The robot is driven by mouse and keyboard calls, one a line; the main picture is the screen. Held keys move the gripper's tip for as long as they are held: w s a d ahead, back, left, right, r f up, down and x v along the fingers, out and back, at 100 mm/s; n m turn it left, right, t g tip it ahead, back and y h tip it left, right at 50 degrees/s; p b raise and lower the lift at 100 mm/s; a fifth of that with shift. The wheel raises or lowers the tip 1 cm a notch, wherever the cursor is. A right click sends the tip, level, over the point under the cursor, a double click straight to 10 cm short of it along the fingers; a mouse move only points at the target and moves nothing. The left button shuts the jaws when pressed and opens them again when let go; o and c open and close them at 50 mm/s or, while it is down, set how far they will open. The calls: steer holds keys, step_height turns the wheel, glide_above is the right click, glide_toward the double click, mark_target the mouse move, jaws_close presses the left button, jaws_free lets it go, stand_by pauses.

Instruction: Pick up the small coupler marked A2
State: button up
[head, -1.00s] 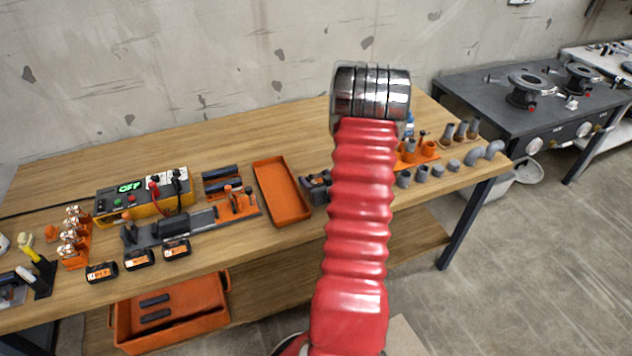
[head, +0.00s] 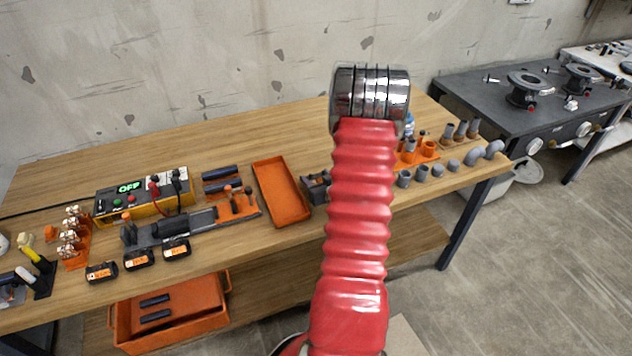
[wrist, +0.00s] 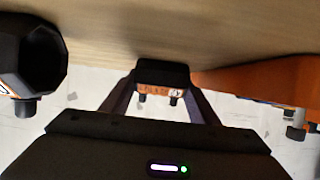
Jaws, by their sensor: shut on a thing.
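In the wrist view my gripper (wrist: 161,94) is shut on a small black coupler (wrist: 161,72) with an orange label. The label's marking is too blurred to read. The coupler is at the end of the two fingers, close to the wood surface that fills the top of this view. In the head view my red arm hides the gripper and the held coupler. Several black pieces with orange labels stand along the front left of the bench, among them one at the left (head: 101,272), one in the middle (head: 139,259) and one at the right (head: 176,249).
A larger black hollow part (wrist: 28,62) is close at the left of the wrist view. An orange tray (head: 283,218) lies left of my arm, beside a dark grey piece (head: 316,188). Grey pipe fittings (head: 438,171) line the bench's right end. The rear bench is clear.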

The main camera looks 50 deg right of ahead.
mark_target(316, 175)
steer(key=shift+r, duration=0.1)
steer(key=shift+r, duration=4.9)
